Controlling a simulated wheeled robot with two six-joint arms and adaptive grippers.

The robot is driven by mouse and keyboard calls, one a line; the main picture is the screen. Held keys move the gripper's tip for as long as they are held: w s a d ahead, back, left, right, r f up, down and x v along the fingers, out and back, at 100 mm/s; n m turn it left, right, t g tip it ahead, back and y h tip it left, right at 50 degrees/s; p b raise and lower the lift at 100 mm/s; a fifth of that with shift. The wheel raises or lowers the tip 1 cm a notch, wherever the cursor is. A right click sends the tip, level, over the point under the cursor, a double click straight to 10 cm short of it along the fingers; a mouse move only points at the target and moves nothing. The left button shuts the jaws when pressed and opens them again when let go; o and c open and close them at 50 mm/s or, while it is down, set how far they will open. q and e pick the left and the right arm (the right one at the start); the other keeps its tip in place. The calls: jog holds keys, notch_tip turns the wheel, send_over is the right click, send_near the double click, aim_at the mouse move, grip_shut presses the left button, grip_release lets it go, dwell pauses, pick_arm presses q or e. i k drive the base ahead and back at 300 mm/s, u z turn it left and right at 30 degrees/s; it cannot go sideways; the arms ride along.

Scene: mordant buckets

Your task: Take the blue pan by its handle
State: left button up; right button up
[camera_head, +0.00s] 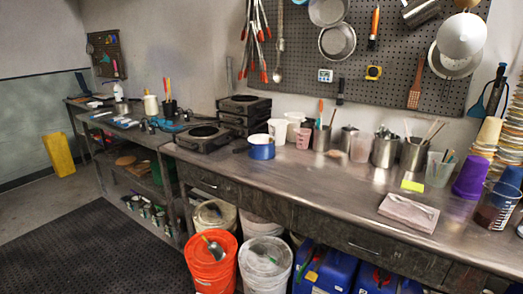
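The blue pan (262,153) stands upright on the metal workbench (320,180), near its front edge left of the middle. Its body is blue with a pale rim. A short dark handle (241,150) seems to point left from it, toward the stacked hot plates. Neither of my grippers shows in the head view, and nothing touches the pan from my side.
Black hot plates (203,138) stand left of the pan. White pitchers (277,130), a pink cup (303,139) and metal containers (384,152) stand behind and right. An orange bucket (210,270) stands below on the floor.

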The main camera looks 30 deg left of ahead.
aim_at(260, 147)
jog(key=u, duration=0.3)
jog(key=i, duration=0.6)
jog(key=u, duration=0.4)
jog(key=i, duration=1.2)
jog(key=z, duration=0.15)
